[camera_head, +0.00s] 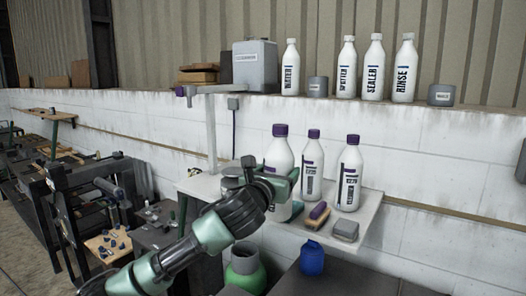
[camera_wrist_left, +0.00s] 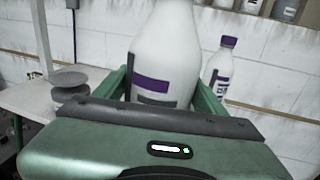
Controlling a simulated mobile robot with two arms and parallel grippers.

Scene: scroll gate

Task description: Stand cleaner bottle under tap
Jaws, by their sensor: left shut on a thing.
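A large white bottle with a purple cap (camera_head: 279,153) stands upright at the left of the bottle group on the white shelf; which bottle the task calls cleaner I cannot tell. My left gripper (camera_head: 284,183) is shut on its body. In the left wrist view the bottle (camera_wrist_left: 168,48) sits between the green fingers (camera_wrist_left: 163,92), its cap out of frame. Whether its base touches the shelf I cannot tell. A tap-like horizontal spout (camera_head: 222,89) with a purple end (camera_head: 189,91) sits on a pale post, left of the bottle. My right gripper is not in view.
Two smaller purple-capped bottles (camera_head: 313,162) (camera_head: 350,172) stand to the right on the shelf (camera_head: 366,218). A brush (camera_head: 318,211) and grey block (camera_head: 345,230) lie in front. Labelled white bottles (camera_head: 374,70) and a grey canister (camera_head: 255,66) line the wall ledge. A grey round item (camera_wrist_left: 70,84) stands left.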

